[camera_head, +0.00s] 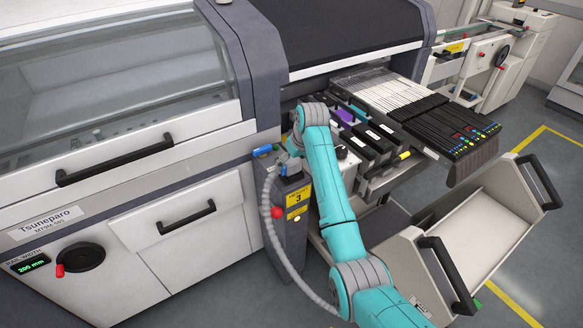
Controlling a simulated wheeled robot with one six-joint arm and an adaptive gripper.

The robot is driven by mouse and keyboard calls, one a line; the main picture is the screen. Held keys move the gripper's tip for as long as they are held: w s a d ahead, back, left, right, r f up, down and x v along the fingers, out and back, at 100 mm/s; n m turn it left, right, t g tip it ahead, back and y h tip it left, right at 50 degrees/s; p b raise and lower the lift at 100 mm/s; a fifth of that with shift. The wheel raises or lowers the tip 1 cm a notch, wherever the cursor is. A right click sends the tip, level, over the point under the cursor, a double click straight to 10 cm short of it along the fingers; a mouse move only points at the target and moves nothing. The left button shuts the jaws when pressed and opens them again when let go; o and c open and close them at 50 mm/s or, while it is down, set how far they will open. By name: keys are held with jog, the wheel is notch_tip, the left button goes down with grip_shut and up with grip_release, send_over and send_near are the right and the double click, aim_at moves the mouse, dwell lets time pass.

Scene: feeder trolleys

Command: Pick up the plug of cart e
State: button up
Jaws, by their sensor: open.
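A grey ribbed hose (281,250) rises from beside my arm to the top of a dark post with a yellow label marked 3 (297,196). Blue parts show at the post's top, one at the left (264,150) and one at the right (292,168). I cannot tell which of them belongs to the plug. My gripper (288,156) is at the end of my teal arm, close to these blue parts. It is open, but its fingers are small and partly hidden, and I cannot tell whether they touch anything. No letter e is readable.
A large white machine (205,208) with black handles stands left. Feeders (440,120) fill the bay right of my arm, near black cassettes (366,137). A beige trolley bin (470,235) with black handles stands lower right. Grey floor (545,235) is free at the far right.

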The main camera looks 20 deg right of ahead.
jog(key=shift+x, duration=1.35)
jog(key=shift+c, duration=0.3)
jog(key=c, duration=1.6)
notch_tip(320, 180, up, 13)
